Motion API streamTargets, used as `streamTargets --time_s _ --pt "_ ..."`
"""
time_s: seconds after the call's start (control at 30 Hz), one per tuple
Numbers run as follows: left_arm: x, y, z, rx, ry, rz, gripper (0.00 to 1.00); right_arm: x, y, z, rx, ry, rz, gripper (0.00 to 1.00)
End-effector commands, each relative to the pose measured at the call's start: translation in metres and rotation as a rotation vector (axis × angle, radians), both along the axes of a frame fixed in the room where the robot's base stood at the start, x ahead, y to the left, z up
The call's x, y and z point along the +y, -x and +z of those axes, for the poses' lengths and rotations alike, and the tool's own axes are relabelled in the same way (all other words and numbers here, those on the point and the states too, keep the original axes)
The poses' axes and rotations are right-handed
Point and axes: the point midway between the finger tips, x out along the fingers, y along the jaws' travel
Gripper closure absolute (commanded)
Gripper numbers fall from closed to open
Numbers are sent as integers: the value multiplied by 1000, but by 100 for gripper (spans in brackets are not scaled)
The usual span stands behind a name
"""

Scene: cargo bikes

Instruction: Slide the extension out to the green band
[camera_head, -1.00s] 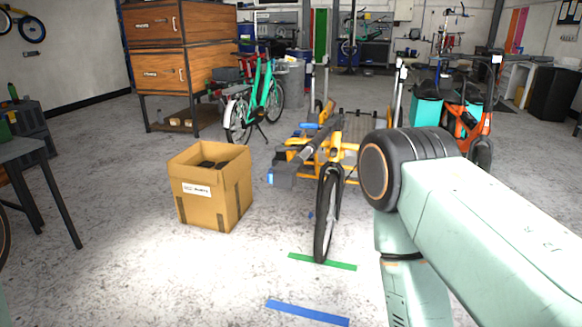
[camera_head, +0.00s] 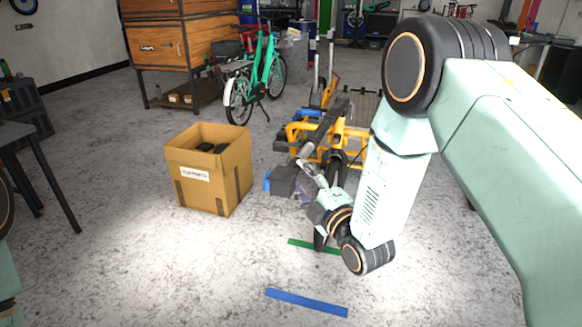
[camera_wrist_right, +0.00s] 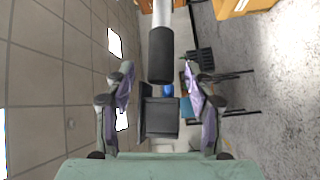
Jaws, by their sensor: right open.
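A yellow cargo bike (camera_head: 352,133) stands in the middle of the head view. A green band (camera_head: 300,243) lies on the floor, partly hidden by my right arm. Which part is the extension is not clear. My right gripper (camera_head: 306,172) is open close beside the block. In the right wrist view, a dark cylinder (camera_wrist_right: 161,55) and a dark block (camera_wrist_right: 160,118) appear between the spread fingers (camera_wrist_right: 159,72); contact cannot be told. My left gripper is out of view.
A blue band (camera_head: 306,302) lies on the floor in front. An open cardboard box (camera_head: 205,190) with dark contents stands left of the bike. A green bike (camera_head: 262,75) and a wooden cabinet (camera_head: 160,45) stand behind.

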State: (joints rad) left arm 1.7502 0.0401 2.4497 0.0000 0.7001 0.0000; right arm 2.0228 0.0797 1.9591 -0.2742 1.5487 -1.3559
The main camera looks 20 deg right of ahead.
Motion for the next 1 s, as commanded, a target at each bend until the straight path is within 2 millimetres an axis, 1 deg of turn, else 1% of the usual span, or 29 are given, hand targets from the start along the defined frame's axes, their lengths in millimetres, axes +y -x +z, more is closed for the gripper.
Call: streamTargets --time_s 0.1,0.3,0.5,0.73,0.77,1.0 --pt "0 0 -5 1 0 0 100 5 -19 0 -3 1 1 46" --pt "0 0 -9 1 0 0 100 11 -44 1 0 -2 0 46" --pt "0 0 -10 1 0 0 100 13 -55 1 4 -2 0 46" --pt "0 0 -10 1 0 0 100 12 -57 2 4 -3 -1 46" --pt "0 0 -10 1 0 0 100 12 -57 2 4 -3 -1 48" --pt "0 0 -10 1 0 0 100 11 -57 2 4 -3 -1 68"
